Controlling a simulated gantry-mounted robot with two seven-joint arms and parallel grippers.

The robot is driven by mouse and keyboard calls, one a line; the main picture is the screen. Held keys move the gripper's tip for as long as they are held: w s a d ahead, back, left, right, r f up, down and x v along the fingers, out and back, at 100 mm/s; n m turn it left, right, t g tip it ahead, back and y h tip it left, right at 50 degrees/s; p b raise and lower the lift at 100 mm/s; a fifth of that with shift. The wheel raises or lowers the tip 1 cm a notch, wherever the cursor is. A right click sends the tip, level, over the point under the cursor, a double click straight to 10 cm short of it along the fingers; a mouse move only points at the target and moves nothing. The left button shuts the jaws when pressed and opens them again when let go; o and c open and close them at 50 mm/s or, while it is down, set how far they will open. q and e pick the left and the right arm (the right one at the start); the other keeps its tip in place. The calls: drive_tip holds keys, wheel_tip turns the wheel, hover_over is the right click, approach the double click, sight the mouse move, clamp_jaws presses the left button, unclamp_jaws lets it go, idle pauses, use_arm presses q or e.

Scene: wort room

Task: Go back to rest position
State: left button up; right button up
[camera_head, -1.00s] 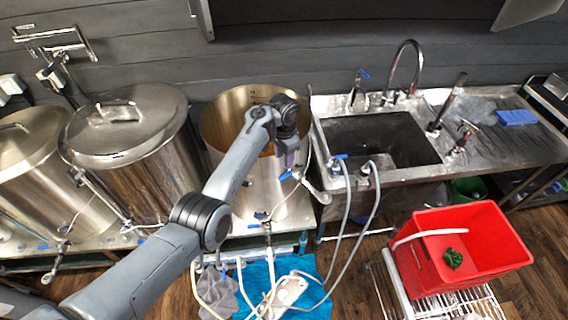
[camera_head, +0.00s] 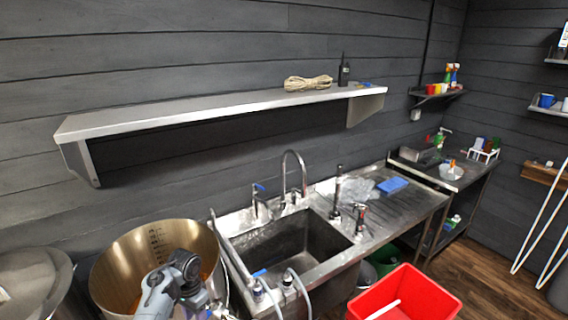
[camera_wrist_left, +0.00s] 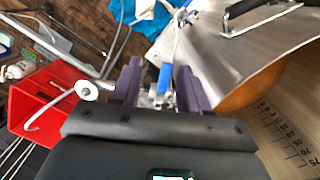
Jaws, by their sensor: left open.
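My left arm comes in at the bottom of the head view, over the front of the open steel kettle (camera_head: 130,250). My left gripper (camera_head: 200,304) is at the kettle's right front side, small and partly cut off by the frame edge. In the left wrist view, the two dark purple fingers of the left gripper (camera_wrist_left: 158,86) stand apart. A blue valve handle (camera_wrist_left: 165,76) shows between them; I cannot tell whether they touch it. My right gripper is not in view.
A steel sink (camera_head: 300,245) is right of the kettle, with hoses at its front edge. A red bin (camera_head: 420,298) stands on the right. A wall shelf (camera_head: 220,108) runs above, holding rope (camera_head: 307,83) and a radio (camera_head: 344,72). A lidded kettle (camera_head: 35,280) is at left.

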use_arm(q)
drive_tip(key=s+a+f+g+p, duration=0.1)
drive_tip(key=s+f+g+p, duration=0.15)
drive_tip(key=s+f, duration=1.55)
drive_tip(key=s+f+y+p, duration=0.15)
drive_tip(key=s+f, duration=0.25)
drive_tip(key=s, duration=1.3)
drive_tip(key=s+d+r+n+t+p, duration=0.1)
drive_tip(key=s+d+r, duration=0.2)
drive_tip(key=s+r, duration=0.15)
drive_tip(key=s+d+r+t, duration=0.1)
drive_tip(key=s+d+r, duration=0.1)
drive_tip(key=s+r, duration=0.25)
drive_tip(key=w+d+r+n+t+h, duration=0.1)
drive_tip(key=w+r+t, duration=0.1)
drive_tip(key=r, duration=0.6)
drive_tip(key=w+d+r+n+t, duration=0.1)
drive_tip(key=w+d+r+t, duration=0.1)
drive_tip(key=r, duration=0.6)
drive_tip(key=shift+w+t+h, duration=0.35)
drive_tip(key=shift+w+t, duration=0.3)
drive_tip(key=shift+w, duration=0.55)
